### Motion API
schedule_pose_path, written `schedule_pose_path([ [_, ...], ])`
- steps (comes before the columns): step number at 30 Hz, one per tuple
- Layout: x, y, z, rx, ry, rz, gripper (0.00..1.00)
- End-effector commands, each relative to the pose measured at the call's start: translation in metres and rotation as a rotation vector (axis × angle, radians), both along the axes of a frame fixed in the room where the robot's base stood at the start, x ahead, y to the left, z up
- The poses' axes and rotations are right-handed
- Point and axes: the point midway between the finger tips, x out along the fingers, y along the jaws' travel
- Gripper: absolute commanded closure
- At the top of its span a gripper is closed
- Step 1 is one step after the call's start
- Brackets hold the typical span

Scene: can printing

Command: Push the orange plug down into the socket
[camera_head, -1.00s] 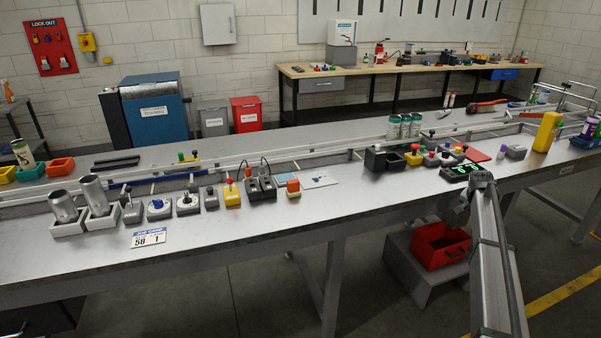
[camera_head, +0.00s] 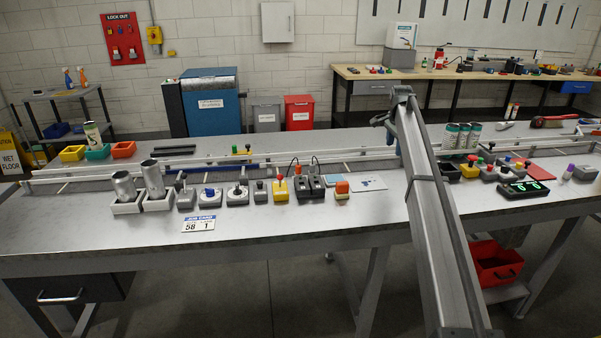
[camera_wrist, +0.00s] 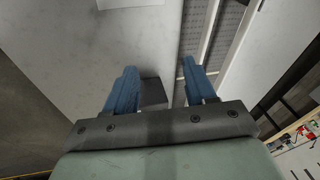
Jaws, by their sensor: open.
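A black twin box (camera_head: 310,186) with two cords stands on the bench in the head view. A small orange piece (camera_head: 298,170) shows on its left half, and looks like the orange plug in its socket; how deep it sits is too small to tell. My gripper shows in the wrist view (camera_wrist: 160,70) with its two blue fingers apart and nothing held between them. In the head view my arm reaches over the bench to the right of the twin box, well apart from it. The wrist view does not clearly show the plug.
An orange-topped block (camera_head: 342,188) stands just right of the twin box. A yellow box (camera_head: 279,193) and several grey control boxes stand to its left. A rail (camera_head: 225,165) runs behind them. A job card (camera_head: 198,224) lies at the bench front, where the surface is mostly clear.

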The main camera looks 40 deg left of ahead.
Motion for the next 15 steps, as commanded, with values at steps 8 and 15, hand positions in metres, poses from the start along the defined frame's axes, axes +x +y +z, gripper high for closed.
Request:
schedule_pose_path([
  [8,-0.104,0.171,0.024,-0.012,0.147,0.0,0.45],
  [15,-0.184,0.261,0.04,-0.045,0.236,-0.01,0.45],
])
